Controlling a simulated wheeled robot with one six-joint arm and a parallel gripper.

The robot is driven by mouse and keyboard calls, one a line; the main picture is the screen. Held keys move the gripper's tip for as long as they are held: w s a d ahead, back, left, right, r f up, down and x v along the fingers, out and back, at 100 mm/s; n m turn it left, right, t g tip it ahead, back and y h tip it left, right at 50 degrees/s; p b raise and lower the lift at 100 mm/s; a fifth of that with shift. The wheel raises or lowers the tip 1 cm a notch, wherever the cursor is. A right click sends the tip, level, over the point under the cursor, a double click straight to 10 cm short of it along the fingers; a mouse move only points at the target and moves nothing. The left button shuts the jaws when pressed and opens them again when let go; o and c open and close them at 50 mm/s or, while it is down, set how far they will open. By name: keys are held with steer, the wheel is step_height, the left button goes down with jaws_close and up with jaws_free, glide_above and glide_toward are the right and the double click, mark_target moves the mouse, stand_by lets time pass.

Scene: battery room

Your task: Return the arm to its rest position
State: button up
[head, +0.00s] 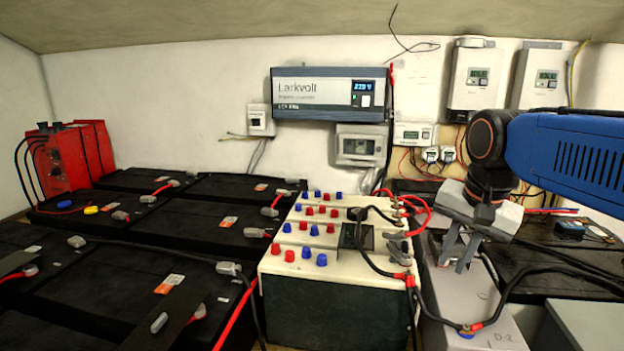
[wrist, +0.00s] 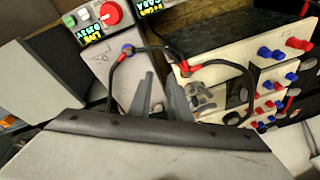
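My blue arm (head: 570,155) reaches in from the right in the head view and bends down at a dark wrist joint. My gripper (head: 455,262) points down above the grey box marked D-2 (head: 490,318), to the right of the white-topped battery bank (head: 330,265). In the wrist view my gripper (wrist: 160,90) shows two grey fingers with a clear gap and nothing between them. It is open and empty. Whether the fingertips touch the box is hard to tell.
Black cables (head: 540,268) loop close around my gripper. A grey clamp (wrist: 205,97) sits beside the fingers. Rows of black batteries (head: 110,285) fill the left. A red unit (head: 65,160) stands at the back left. An inverter (head: 330,93) and meters (head: 475,78) hang on the wall.

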steer(key=s+f+n, duration=0.2)
steer(key=s+f, duration=0.2)
steer(key=s+d+f+n+t, duration=0.1)
steer(key=s+f+n, duration=0.2)
steer(key=s+f, duration=0.1)
steer(key=s+f+n, duration=0.2)
steer(key=s+f, duration=0.2)
steer(key=f, duration=0.1)
steer(key=shift+s+d+f+n+t, duration=0.25)
steer(key=shift+s+d+n+t, duration=0.05)
steer(key=shift+s+n+t, duration=0.1)
steer(key=shift+w+r, duration=0.1)
stand_by(0.7)
